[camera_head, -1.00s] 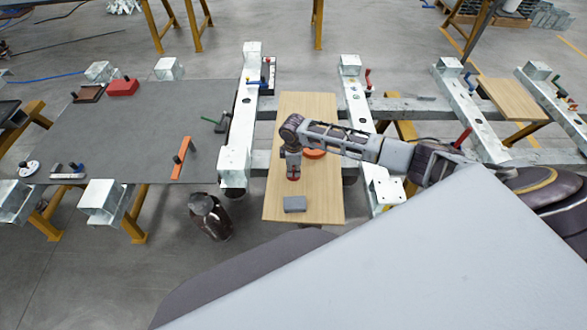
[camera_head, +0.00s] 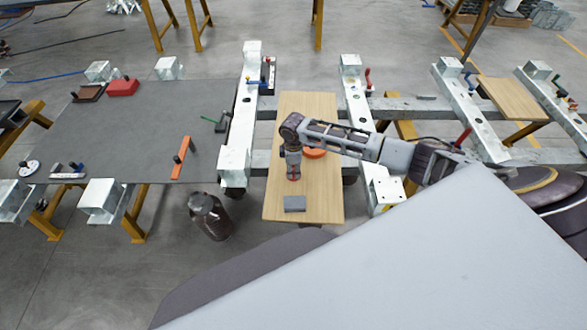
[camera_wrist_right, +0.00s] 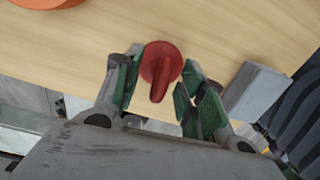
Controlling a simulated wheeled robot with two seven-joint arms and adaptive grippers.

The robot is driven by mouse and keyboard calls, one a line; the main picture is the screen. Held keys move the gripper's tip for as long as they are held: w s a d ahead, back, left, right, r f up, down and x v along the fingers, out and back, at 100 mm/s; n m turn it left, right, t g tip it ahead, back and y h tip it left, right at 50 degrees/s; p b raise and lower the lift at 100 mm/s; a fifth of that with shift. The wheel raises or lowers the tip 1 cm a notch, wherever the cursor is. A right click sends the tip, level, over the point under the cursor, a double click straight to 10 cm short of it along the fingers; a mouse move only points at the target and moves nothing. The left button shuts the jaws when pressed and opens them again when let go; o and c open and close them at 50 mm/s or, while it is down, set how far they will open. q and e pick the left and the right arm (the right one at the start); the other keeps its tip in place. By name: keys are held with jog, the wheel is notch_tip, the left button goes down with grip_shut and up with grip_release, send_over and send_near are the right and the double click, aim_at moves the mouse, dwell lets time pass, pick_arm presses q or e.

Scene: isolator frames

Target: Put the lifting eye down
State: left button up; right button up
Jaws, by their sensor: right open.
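The red lifting eye (camera_wrist_right: 161,64) is on the light wooden board (camera_wrist_right: 225,35), between the fingers of my right gripper (camera_wrist_right: 163,76) in the right wrist view. The fingers are open, one on each side; whether either touches it I cannot tell. In the head view my right gripper (camera_head: 293,174) points down at the board (camera_head: 310,207), and only a little red of the lifting eye (camera_head: 293,178) shows beneath it. My left gripper does not show.
A grey block (camera_head: 295,204) lies on the board nearer to me, and an orange round piece (camera_head: 315,154) lies beyond the gripper, partly behind my arm. Metal beams (camera_head: 357,110) flank the board. A grey table (camera_head: 140,125) with several parts stands to the left.

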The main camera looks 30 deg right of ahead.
notch_tip(320, 180, up, 12)
jog(key=shift+f+b, duration=0.2)
jog(key=shift+b, duration=0.15)
jog(key=shift+s, duration=0.15)
dwell(1.0)
